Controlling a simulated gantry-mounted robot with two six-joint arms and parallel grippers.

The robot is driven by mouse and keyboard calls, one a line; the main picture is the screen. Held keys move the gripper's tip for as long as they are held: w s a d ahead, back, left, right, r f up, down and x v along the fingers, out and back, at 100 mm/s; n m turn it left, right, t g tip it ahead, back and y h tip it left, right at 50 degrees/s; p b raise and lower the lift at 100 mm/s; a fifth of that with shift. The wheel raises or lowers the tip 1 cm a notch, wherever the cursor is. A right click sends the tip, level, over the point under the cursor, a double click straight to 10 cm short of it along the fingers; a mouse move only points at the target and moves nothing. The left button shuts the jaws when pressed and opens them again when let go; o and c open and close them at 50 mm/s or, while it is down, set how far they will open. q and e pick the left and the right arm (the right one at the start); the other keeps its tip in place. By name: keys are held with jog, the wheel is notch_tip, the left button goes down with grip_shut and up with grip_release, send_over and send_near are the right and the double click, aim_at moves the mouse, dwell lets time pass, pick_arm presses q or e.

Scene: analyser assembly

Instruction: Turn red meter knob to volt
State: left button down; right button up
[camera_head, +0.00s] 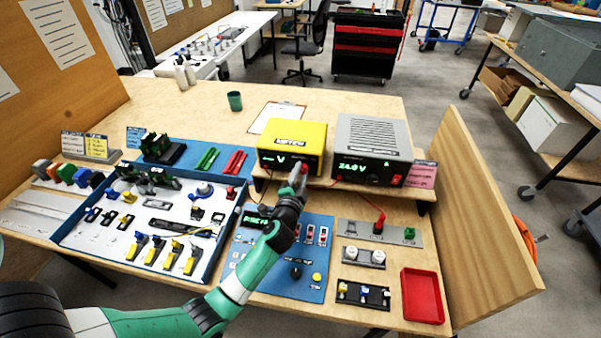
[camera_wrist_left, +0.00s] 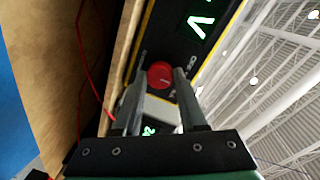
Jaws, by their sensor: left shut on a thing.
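The yellow meter (camera_head: 292,139) stands on a low wooden shelf at the back of the table, its dark front panel lit with a green V. In the left wrist view the same V shows on the display (camera_wrist_left: 201,22). The red knob (camera_wrist_left: 160,74) on its front lies between the two fingers of my left gripper (camera_wrist_left: 161,80), which is shut on it. In the head view my left gripper (camera_head: 299,173) reaches the meter's lower right front and largely hides the knob. My right gripper is not in view.
A grey power supply (camera_head: 371,140) reading 24.0 V stands right of the meter. Red wires (camera_wrist_left: 84,70) run close to the gripper. A blue-edged parts tray (camera_head: 75,243) lies left, a red tray (camera_head: 422,296) right. A wooden panel (camera_head: 480,215) bounds the right side.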

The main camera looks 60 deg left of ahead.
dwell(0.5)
pick_arm(q)
jog(key=shift+c, duration=2.3)
grip_release()
jog(key=shift+s+d+r, duration=0.1)
jog(key=shift+s+d, duration=0.2)
jog(key=shift+d, duration=0.1)
jog(key=f+p+v, duration=0.1)
jog(key=p+v, duration=0.1)
jog(key=v, duration=0.8)
jog(key=shift+s+d+r, duration=0.2)
jog(key=shift+d+r, duration=0.05)
jog(key=shift+r, duration=0.2)
